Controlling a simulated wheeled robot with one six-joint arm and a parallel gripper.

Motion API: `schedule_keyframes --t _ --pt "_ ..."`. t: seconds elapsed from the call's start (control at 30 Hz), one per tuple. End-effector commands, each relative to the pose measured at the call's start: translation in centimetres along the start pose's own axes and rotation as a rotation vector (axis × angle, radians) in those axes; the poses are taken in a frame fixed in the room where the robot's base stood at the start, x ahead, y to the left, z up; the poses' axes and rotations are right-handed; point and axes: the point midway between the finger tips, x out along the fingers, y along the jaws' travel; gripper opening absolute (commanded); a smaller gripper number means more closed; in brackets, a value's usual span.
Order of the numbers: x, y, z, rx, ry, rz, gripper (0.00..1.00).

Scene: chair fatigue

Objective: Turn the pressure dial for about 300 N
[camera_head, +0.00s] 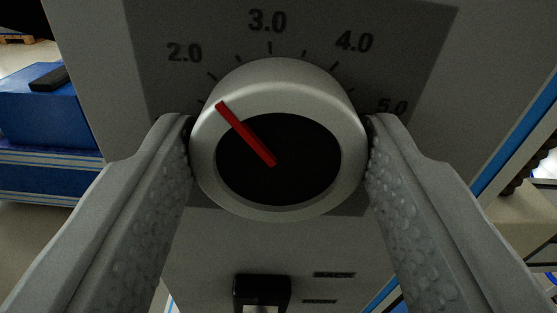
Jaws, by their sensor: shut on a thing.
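The pressure dial (278,197) is a round silver knob with a black recessed face and a red pointer (247,135). It fills the middle of the view. The red pointer aims to the upper left, toward the mark near 2.0. A dark scale plate (310,20) behind the dial carries the numbers 2.0, 3.0, 4.0 and 5.0. My gripper (280,150) is shut on the dial, with one textured finger against its left side and one against its right side. The lower part of the scale is hidden by the dial and the fingers.
Below the dial, the grey panel (330,240) holds a black switch (262,291) and a small label reading BACK (334,275). A blue box (40,105) with a black object on top stands at the far left. Blue-edged framing runs along the right.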

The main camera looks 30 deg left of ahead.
Motion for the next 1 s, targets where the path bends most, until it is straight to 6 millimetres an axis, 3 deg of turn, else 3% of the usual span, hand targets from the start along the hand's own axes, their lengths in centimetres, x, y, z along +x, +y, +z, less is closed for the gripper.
schedule_keyframes --t 0.33,0.87,0.9,1.0 --pt "-0.01 0.04 0.08 0.136 -0.001 0.0 0.27" --pt "-0.01 0.06 0.08 0.159 -0.001 0.0 0.27" --pt "-0.01 0.06 0.08 0.159 -0.001 0.0 0.54" --pt "-0.01 0.06 0.07 0.159 -0.001 0.0 0.72"
